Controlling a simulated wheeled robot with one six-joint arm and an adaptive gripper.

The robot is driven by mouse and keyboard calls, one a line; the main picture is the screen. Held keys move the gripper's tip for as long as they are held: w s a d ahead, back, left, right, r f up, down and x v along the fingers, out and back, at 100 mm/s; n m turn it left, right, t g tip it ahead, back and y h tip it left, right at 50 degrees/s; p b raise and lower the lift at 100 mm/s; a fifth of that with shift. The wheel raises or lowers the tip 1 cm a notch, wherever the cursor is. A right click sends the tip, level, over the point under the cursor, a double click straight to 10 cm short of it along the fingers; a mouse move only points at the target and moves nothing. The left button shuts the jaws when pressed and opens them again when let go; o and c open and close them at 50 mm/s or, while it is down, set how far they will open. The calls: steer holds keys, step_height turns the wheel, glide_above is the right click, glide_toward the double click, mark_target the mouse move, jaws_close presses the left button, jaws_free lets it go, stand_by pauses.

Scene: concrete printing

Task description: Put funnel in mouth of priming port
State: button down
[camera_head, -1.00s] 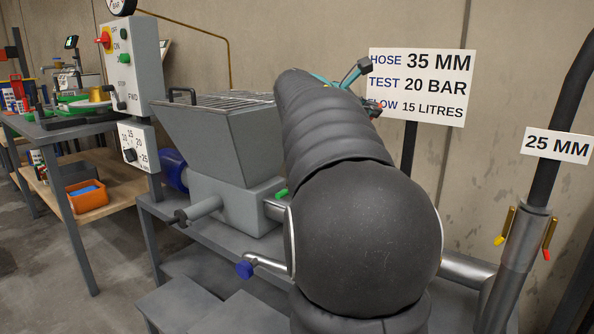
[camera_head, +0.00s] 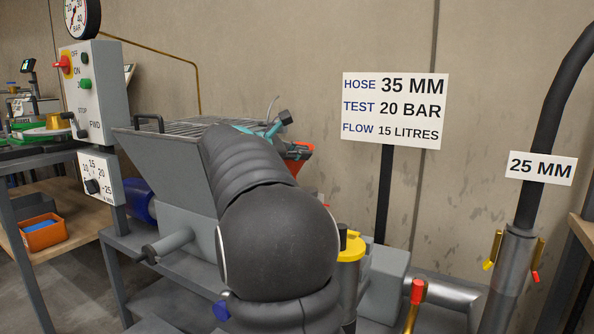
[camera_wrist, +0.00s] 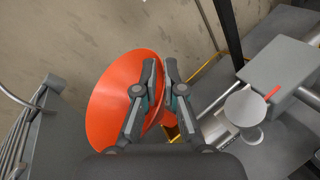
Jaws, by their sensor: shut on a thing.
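My gripper (camera_wrist: 161,68) is shut on the rim of an orange-red funnel (camera_wrist: 108,100) in the wrist view. An upright pipe with a yellow top (camera_head: 352,246), which looks like the priming port, stands lower and to the right, apart from the funnel. Yellow also shows behind the fingers in the wrist view; its mouth is hidden.
The grey hopper (camera_head: 165,160) and control box (camera_head: 92,95) stand left. A sign (camera_head: 394,110) on a post and a wall are behind. A red-handled valve (camera_head: 417,291) and a hose upright (camera_head: 509,268) stand right. My arm hides much of the bench.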

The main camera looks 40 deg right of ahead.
mark_target(298, 168)
steer(key=shift+w+a+f, duration=0.2)
steer(key=shift+w+f, duration=0.15)
steer(key=shift+w, duration=0.05)
steer(key=shift+f+b, duration=0.3)
steer(key=shift+f, duration=1.6)
steer(key=c, duration=1.3)
jaws_free()
steer(key=shift+o, duration=0.2)
steer(key=s+v, duration=0.1)
steer(key=v, duration=1.1)
steer(key=shift+w, duration=0.35)
